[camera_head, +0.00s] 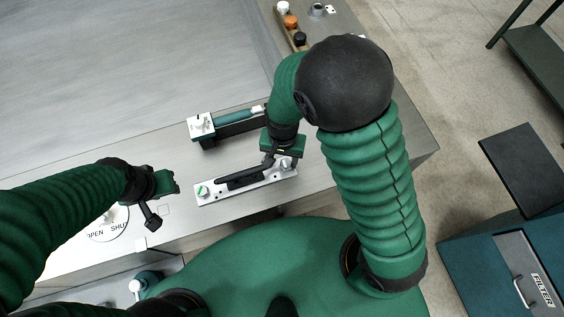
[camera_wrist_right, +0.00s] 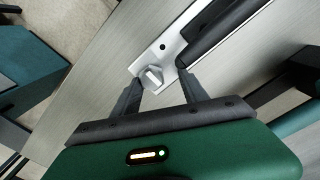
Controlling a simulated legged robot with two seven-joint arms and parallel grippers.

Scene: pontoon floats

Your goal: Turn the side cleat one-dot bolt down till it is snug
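The side cleat is a silver plate (camera_head: 232,191) with a black bar along its middle, lying on the metal deck. One bolt (camera_head: 203,191) with a green mark sits at its left end. Another bolt (camera_head: 286,164) is at its right end, partly covered by my right gripper (camera_head: 276,160). In the right wrist view this silver bolt head (camera_wrist_right: 152,78) stands between the two dark fingertips of my right gripper (camera_wrist_right: 160,80), with a gap at least on the right. No dots are readable. My left gripper (camera_head: 158,202) is over the deck left of the cleat, its fingers unclear.
A white block (camera_head: 201,127) with a green-handled bar (camera_head: 233,117) lies just beyond the cleat. A round OPEN/SHUT plate (camera_head: 107,230) is at left. A rack with coloured caps (camera_head: 290,22) is at the far edge. Bare deck (camera_head: 120,80) spreads at upper left.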

